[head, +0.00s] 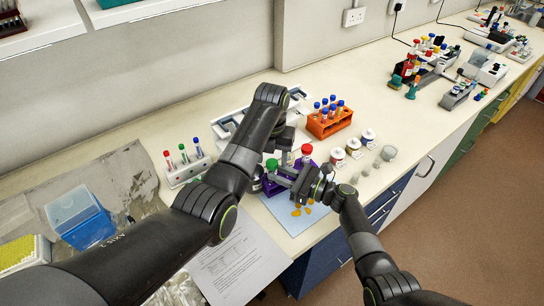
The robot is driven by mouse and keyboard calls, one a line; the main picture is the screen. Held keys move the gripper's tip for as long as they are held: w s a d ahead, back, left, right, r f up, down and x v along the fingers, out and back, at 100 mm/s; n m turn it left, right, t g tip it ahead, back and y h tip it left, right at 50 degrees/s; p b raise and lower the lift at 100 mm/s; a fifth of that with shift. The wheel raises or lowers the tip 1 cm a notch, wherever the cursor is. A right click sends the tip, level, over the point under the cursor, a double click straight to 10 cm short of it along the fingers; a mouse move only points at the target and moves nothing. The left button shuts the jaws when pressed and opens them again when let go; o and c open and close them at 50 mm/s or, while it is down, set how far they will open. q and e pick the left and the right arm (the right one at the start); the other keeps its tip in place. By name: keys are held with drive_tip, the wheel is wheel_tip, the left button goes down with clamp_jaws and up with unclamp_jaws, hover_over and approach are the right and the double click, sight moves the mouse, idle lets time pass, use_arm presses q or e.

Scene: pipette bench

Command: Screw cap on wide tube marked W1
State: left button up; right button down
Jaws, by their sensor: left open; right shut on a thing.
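A purple rack (271,187) stands at the bench's front, mostly covered by my arms. A green cap (271,163) and a red cap (307,149) show above the purple parts. The W1 mark cannot be read, and I cannot tell which tube bears it. My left gripper (286,157) is open, pointing down between the two caps, partly behind its own arm. My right gripper (283,176) reaches in from the right, low at the rack. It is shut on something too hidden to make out.
A light blue mat (283,222) with yellow pieces lies in front. An orange rack (322,127) of capped tubes stands behind, with white-labelled jars (353,146) to the right. A white rack (187,172) with tubes, a blue box (88,229) and a printed sheet (237,262) are left.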

use_arm(q)
drive_tip(key=shift+r, duration=2.15)
drive_tip(key=shift+c, duration=0.3)
